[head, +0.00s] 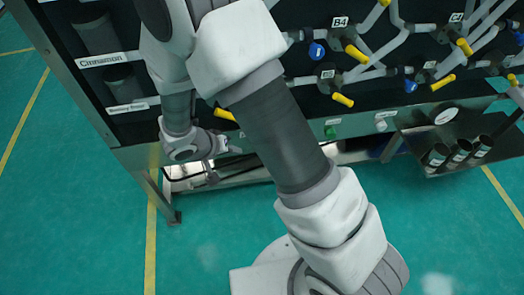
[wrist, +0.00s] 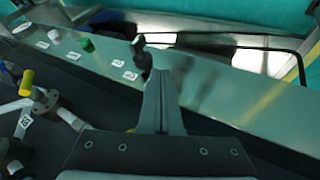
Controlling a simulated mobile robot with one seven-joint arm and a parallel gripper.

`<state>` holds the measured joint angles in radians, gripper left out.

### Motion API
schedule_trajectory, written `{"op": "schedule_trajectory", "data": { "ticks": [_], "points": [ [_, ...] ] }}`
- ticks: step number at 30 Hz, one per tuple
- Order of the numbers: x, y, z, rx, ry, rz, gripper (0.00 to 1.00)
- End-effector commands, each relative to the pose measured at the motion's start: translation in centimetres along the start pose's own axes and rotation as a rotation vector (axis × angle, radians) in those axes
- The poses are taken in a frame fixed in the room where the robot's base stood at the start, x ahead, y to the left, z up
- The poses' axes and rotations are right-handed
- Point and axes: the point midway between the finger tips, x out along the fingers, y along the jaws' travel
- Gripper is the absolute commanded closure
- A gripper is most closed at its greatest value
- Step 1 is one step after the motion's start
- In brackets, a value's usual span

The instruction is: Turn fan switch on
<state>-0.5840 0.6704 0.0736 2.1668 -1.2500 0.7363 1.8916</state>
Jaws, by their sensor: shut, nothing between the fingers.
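A steel panel strip (wrist: 215,92) runs across the wrist view, with a small black lever-like part (wrist: 139,52) standing on it, probably the fan switch. I cannot read its label or tell its setting. My gripper (wrist: 160,75) is shut and empty, its fingertips just to the right of and very close to that part. I cannot tell whether they touch. In the head view my gripper (head: 233,148) is low at the front of the rack, beside the steel strip (head: 290,133). My arm hides the switch there.
A green button (head: 330,132) and a white button (head: 381,126) sit along the strip. Pipes with yellow-handled valves (head: 342,99) stand above it. Dark cups (head: 435,155) sit on a shelf at the right. The green floor (head: 95,225) is open in front.

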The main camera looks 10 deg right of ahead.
Motion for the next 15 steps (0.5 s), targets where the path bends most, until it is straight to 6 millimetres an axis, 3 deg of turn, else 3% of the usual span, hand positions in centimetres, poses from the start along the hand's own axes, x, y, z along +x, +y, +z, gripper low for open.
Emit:
{"op": "schedule_trajectory", "data": {
  "ticks": [5, 15],
  "points": [
    [1.6, 0.0, 0.1, -0.001, -0.003, 0.003, 1.0],
    [8.7, 0.0, 0.2, 0.0, -0.004, 0.003, 1.0]
  ]
}}
